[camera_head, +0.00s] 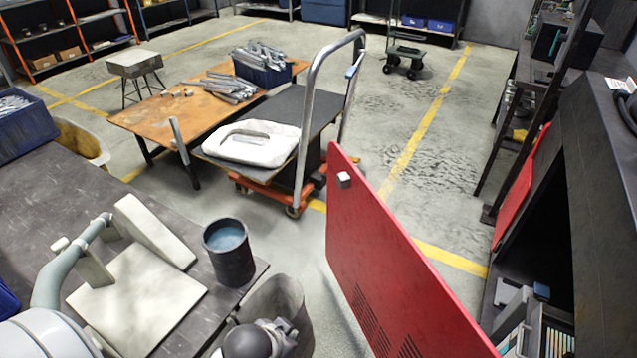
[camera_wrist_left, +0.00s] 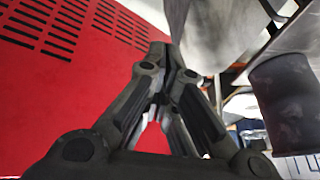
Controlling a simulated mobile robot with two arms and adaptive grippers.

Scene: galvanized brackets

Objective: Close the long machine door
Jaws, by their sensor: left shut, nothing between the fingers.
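The long red machine door (camera_head: 395,265) stands swung out from the dark machine (camera_head: 600,160) on the right, with a gap of floor behind it. A small pale handle block (camera_head: 343,179) is near its upper left edge, and vent slots run along its lower part. My left gripper (camera_head: 288,328) is low at the bottom of the head view, left of the door and apart from it there. In the left wrist view its fingers (camera_wrist_left: 168,62) are shut and empty, with the red door (camera_wrist_left: 80,60) behind and to the left. My right gripper is in neither view.
A dark workbench (camera_head: 60,190) with a dark cup (camera_head: 229,255) of blue content lies left of my gripper. A trolley (camera_head: 280,110) stands behind the door. A second red panel (camera_head: 520,195) is at the machine's far end. Floor between door and machine looks clear.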

